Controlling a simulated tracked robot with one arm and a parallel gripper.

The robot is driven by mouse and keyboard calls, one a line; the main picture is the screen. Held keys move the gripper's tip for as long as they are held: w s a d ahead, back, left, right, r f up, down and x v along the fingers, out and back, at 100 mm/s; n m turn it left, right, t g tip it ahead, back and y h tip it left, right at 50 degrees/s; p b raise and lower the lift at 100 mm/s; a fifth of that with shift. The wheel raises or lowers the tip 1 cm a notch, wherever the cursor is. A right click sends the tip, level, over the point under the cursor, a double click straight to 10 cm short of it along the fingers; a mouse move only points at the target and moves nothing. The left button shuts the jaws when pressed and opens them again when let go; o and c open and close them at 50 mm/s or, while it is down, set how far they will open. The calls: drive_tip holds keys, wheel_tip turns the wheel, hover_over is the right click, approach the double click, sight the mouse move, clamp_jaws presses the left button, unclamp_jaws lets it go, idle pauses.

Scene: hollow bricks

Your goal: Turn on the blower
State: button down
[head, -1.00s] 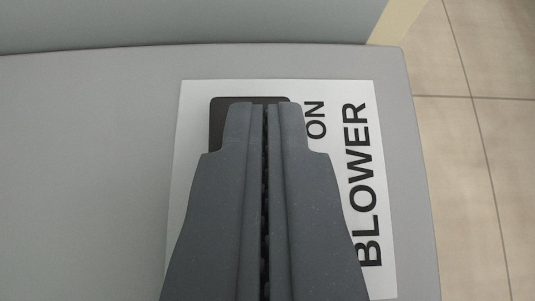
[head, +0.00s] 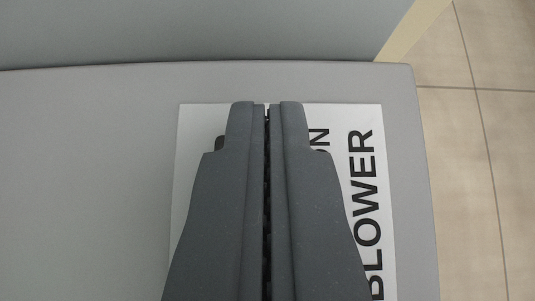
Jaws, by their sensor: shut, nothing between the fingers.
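My gripper (head: 267,104) is shut and empty, with its fingertips over the upper part of the white label (head: 195,135) in the head view. The label reads "BLOWER" (head: 361,205) in black, turned sideways, with part of "ON" showing beside my right finger. A dark switch is mostly hidden behind my gripper; only a small dark corner (head: 220,143) shows at the left finger. I cannot tell whether the fingertips touch the switch, or what position it is in.
The label lies on a grey panel (head: 90,160) with clear space to the left. A blue-grey upright surface (head: 180,30) stands along the panel's far edge. Tiled floor (head: 480,190) lies beyond the right edge.

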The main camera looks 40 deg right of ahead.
drive_tip(key=shift+r, duration=0.1)
drive_tip(key=r, duration=0.4)
drive_tip(key=shift+w+r, duration=0.25)
drive_tip(key=shift+w, duration=0.05)
drive_tip(key=s+a+r+p, duration=0.1)
drive_tip(key=s+a+r, duration=0.2)
drive_tip(key=r, duration=0.4)
drive_tip(key=shift+s+r, duration=0.2)
drive_tip(key=shift+s, duration=0.55)
drive_tip(key=s+r+n+t+y, duration=0.2)
drive_tip(key=s+r, duration=0.5)
drive_tip(key=r, duration=0.5)
drive_tip(key=s+d+r+n+t+y, duration=0.1)
drive_tip(key=s+r+n+t+y, duration=0.1)
drive_tip(key=s+r, duration=0.5)
drive_tip(key=s+r+n+t+y, duration=0.2)
drive_tip(key=s+r, duration=0.4)
drive_tip(key=r, duration=1.1)
drive_tip(key=shift+s+d+n+t, duration=0.4)
drive_tip(key=shift+n+t, duration=0.2)
drive_tip(key=shift+n, duration=0.2)
drive_tip(key=shift+r, duration=0.1)
